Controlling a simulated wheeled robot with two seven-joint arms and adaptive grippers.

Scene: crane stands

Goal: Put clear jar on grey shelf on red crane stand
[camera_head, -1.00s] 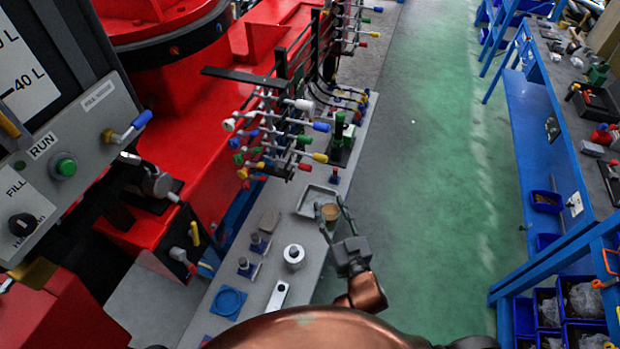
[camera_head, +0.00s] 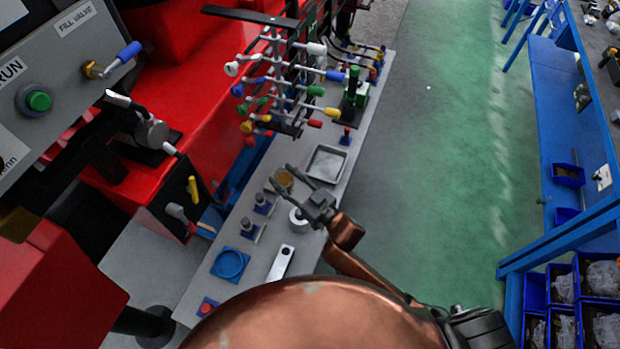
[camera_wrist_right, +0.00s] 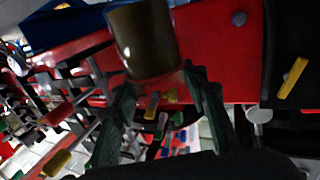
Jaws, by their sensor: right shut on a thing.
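The clear jar (camera_head: 284,181), with brownish contents, is between the fingers of my right gripper (camera_head: 282,177). In the right wrist view, the jar (camera_wrist_right: 143,40) shows olive-brown contents and sits at the fingertips of the gripper (camera_wrist_right: 160,82). My right gripper is shut on it. In the head view the jar appears over the grey shelf (camera_head: 272,232), left of a grey tray; I cannot tell whether it touches the shelf. The shelf runs along the red crane stand (camera_head: 205,125). My left gripper is not in view.
Coloured valve handles (camera_head: 275,85) stick out above. Green floor (camera_head: 440,150) lies open to the right.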

